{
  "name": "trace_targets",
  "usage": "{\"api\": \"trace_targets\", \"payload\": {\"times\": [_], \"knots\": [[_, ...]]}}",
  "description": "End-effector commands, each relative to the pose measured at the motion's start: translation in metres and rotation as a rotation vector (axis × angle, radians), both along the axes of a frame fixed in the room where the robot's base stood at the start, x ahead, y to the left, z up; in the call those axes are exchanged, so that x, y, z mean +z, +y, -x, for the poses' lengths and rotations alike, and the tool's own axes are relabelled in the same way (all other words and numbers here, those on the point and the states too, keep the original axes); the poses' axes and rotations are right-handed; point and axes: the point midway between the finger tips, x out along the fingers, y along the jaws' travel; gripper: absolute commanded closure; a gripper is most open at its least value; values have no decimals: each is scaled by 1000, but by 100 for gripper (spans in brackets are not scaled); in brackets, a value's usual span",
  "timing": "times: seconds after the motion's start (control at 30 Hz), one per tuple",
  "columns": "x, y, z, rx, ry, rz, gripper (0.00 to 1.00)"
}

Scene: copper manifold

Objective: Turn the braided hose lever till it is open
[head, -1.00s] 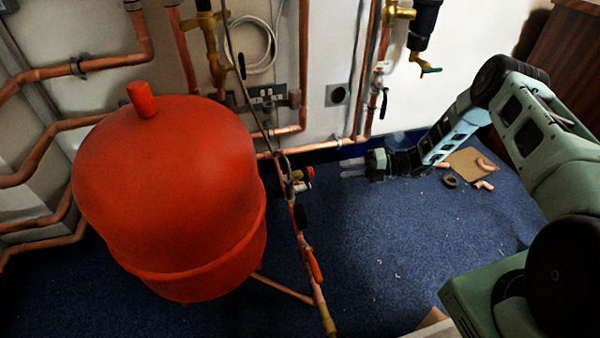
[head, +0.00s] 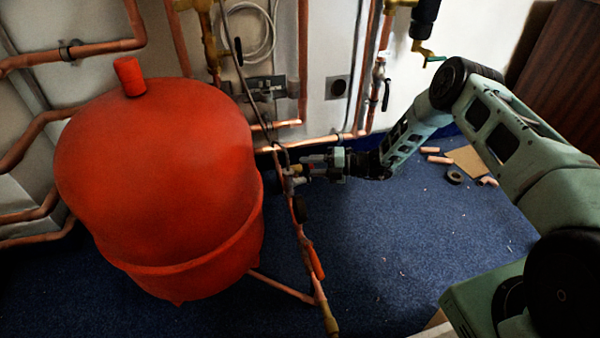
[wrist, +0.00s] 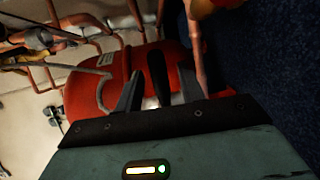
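A dark, narrow lever (wrist: 157,75) stands between my two gripper fingers in the wrist view; slim gaps show on both sides. I take it to be the braided hose lever, though its valve is mostly hidden. In the head view my gripper (head: 308,166) reaches leftward to the valve on the sloping copper pipe beside the red tank (head: 165,170). The fingers are apart and around the lever; I cannot see firm contact. The grey braided hose (head: 252,95) runs down from above to this valve. The fingers hide much of the valve in the head view.
Another black lever (head: 385,95) is on the wall pipe. Copper offcuts and a cardboard piece (head: 468,160) lie on the blue carpet.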

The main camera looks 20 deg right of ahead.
Motion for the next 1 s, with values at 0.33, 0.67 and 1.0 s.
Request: {"api": "trace_targets", "payload": {"times": [0.33, 0.67, 1.0], "knots": [[-5, 29, -12, 0, -1, -1, 61], [-4, 30, -13, 0, -1, -1, 78], [-3, 29, -13, -1, -8, -1, 100]]}}
